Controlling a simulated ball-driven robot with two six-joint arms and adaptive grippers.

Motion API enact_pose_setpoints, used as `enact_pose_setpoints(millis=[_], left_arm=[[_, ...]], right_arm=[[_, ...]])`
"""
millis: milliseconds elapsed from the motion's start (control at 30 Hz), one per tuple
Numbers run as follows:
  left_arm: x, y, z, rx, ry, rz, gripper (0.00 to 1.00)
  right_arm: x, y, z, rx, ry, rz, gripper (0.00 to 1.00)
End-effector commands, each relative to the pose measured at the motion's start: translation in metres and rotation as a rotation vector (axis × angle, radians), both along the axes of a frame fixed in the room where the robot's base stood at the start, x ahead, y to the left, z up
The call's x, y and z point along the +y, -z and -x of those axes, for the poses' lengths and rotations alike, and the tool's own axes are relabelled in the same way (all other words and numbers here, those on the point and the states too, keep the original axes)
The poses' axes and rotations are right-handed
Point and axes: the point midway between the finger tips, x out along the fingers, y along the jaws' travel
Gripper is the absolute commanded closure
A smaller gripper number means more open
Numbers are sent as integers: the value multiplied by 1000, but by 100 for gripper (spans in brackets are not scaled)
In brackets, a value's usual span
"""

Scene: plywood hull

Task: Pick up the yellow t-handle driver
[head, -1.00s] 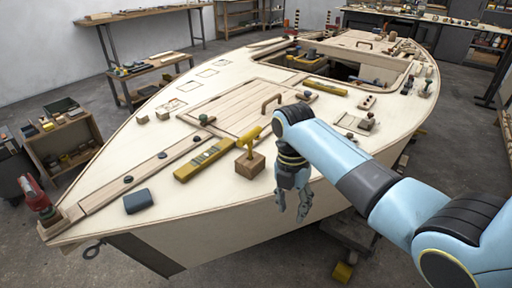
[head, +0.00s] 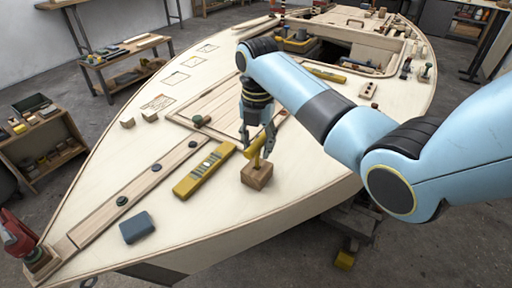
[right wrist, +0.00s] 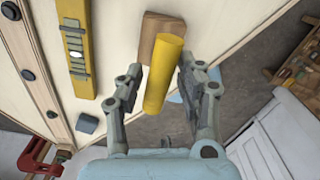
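The yellow t-handle driver (head: 255,150) stands upright in a small wooden block (head: 257,178) on the hull deck. My right gripper (head: 257,147) is at the driver's handle, coming from above. In the right wrist view the yellow handle (right wrist: 164,75) lies between the two open fingers of my right gripper (right wrist: 158,88). The wooden block (right wrist: 160,32) shows beyond the handle. My left gripper is not in view.
A yellow level (head: 205,170) lies left of the block, and a grey-blue box (head: 136,227) lies nearer the bow. A red clamp (head: 18,238) is at the bow tip. The deck right of the block is clear.

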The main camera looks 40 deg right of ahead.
Motion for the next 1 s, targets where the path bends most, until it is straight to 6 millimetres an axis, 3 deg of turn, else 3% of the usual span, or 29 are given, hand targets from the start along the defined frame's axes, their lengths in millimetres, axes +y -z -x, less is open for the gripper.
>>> enact_pose_setpoints(millis=[133,400,667,1000], left_arm=[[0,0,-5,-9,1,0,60],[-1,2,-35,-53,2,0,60],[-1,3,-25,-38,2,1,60],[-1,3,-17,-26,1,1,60]], right_arm=[[0,13,0,1,0,0,63],[0,53,0,1,0,-1,63],[0,57,0,-1,0,0,63],[0,57,0,-1,0,-1,100]])
